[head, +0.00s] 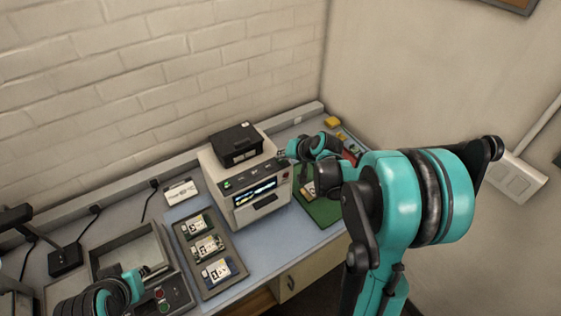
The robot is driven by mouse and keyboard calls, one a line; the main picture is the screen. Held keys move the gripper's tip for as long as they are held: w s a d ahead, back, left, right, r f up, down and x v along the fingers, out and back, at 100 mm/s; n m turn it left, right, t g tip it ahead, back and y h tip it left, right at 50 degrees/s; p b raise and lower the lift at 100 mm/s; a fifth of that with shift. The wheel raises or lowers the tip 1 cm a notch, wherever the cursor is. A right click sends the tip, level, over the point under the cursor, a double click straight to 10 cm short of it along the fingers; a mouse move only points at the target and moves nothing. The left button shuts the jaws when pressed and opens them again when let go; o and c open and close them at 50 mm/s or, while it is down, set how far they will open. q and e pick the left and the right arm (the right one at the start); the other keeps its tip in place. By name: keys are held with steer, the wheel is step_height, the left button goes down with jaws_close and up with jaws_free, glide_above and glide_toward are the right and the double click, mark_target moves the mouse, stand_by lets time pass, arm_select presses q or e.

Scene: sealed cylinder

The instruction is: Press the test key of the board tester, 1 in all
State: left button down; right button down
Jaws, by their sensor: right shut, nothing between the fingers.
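The board tester (214,178) is a white box on the bench. It has a black lid unit on top, a dark control strip along its front edge and a lit screen. The test key is too small to tell apart on that strip. My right gripper (282,156) is shut and empty, at the right end of the strip, close to the tester. I cannot tell whether it touches it. My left gripper (154,270) is low at the left, over a grey device with a red button, away from the tester. Its finger opening is too small to judge.
A dark tray (180,232) with several numbered boards lies left of the tester. A green mat (322,212) with a board lies to its right, partly behind my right arm. A small white box (180,191) stands behind the tray. A yellow item (332,122) sits at the back right.

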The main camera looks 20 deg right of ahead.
mark_target(282, 161)
steer(key=shift+f+b, duration=0.35)
stand_by(0.6)
steer(key=shift+r, duration=0.15)
steer(key=shift+r+p, duration=0.55)
steer(key=shift+r, duration=0.1)
steer(key=shift+r, duration=0.15)
step_height(282, 161, up, 5)
steer(key=p, duration=0.3)
steer(key=shift+p, duration=0.35)
stand_by(0.5)
